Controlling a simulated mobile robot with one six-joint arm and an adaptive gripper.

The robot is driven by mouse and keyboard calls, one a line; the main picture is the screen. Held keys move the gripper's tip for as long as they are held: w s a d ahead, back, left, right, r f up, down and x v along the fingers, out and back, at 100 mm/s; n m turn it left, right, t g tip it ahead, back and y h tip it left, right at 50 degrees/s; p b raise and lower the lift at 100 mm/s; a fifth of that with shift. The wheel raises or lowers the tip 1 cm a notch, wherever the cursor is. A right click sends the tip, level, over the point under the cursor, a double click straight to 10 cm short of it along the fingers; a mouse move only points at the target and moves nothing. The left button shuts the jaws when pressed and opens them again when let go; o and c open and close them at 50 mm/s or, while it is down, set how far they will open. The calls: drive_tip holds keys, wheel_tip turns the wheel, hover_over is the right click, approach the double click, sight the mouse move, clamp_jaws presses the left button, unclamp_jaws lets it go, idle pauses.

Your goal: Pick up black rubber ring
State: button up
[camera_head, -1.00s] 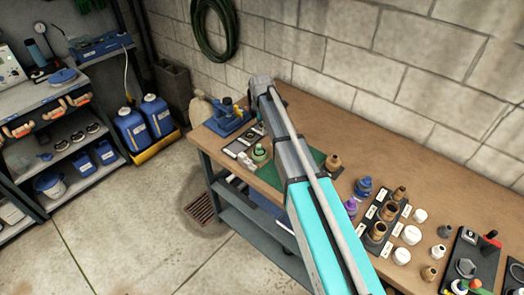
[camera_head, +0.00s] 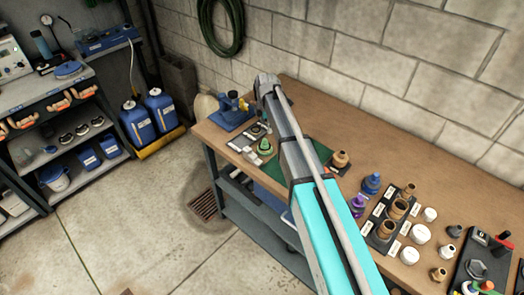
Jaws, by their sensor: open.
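My arm reaches from the bottom of the head view over the workbench (camera_head: 350,110). My gripper (camera_head: 267,84) is at its dark far end, above the bench's left part; its jaws are open, but the fingers are hard to make out. A small dark ring-like shape (camera_head: 258,129) lies on the bench below and left of the arm's end. It may be the black rubber ring, but it is too small to be sure. A green fitting (camera_head: 264,147) stands on the bench just in front of it. The arm hides part of the bench.
A blue vise-like tool (camera_head: 232,108) stands at the bench's left end. A green mat (camera_head: 318,152) lies partly under the arm. Brass fittings (camera_head: 397,208), white caps (camera_head: 419,234) and a dark tray (camera_head: 480,262) crowd the right front. The bench's back strip is clear.

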sight(265, 139)
drive_tip(key=shift+f+b, duration=2.6)
drive_tip(key=shift+f, duration=0.25)
drive_tip(key=shift+f, duration=0.1)
drive_tip(key=shift+a+f+b, duration=0.2)
drive_tip(key=shift+f+b, duration=2.3)
drive_tip(key=shift+b, duration=0.1)
drive_tip(key=c, duration=0.8)
drive_tip(key=shift+r, duration=0.2)
wheel_tip(265, 139, up, 10)
drive_tip(key=p, duration=1)
drive_tip(key=shift+f, duration=0.15)
